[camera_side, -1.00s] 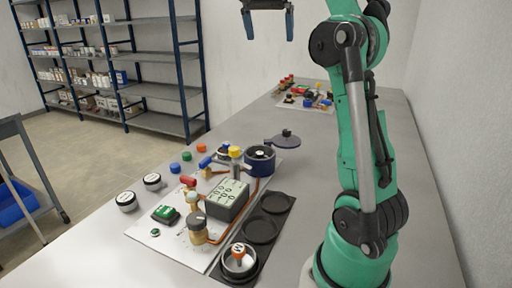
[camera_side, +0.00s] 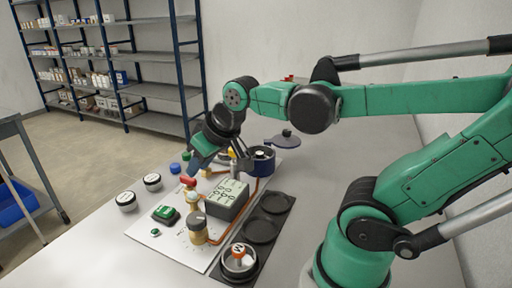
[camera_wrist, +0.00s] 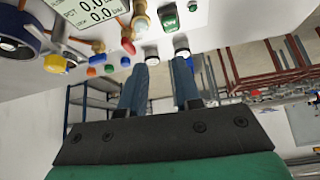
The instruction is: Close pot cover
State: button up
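The blue pot (camera_side: 262,155) stands at the back of the white board, with its top uncovered. Its dark round cover (camera_side: 284,140) is swung open to the right, out to the side of the pot. In the wrist view, part of the pot (camera_wrist: 15,38) shows at the upper left edge; I cannot make out the cover there. My gripper (camera_side: 193,167) is low over the left side of the board, left of the pot and apart from it. In the wrist view, its two blue fingers (camera_wrist: 158,78) are spread with nothing between them.
Two white-topped knobs (camera_side: 127,201) stand left. The table right of the cover is clear.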

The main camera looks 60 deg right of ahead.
jog(key=w+d+r+m, duration=0.1)
jog(key=d, duration=0.2)
jog(key=w+d+r+m+h, duration=0.1)
jog(key=d, duration=0.2)
jog(key=w+d+r+m+g, duration=0.1)
jog(key=d, duration=0.1)
jog(key=shift+w+d+r+h, duration=0.2)
jog(key=shift+d+r+h, duration=0.1)
jog(key=shift+d, duration=0.1)
grip_shut()
jog(key=s+d+m+g+h, duration=0.15)
jog(key=s+d+m, duration=0.3)
jog(key=d, duration=1.05)
jog(key=s+d+m+g, duration=0.3)
jog(key=d+m, duration=0.2)
jog(key=d, duration=0.9)
jog(key=shift+a+f, duration=0.1)
jog(key=shift+f, duration=4.95)
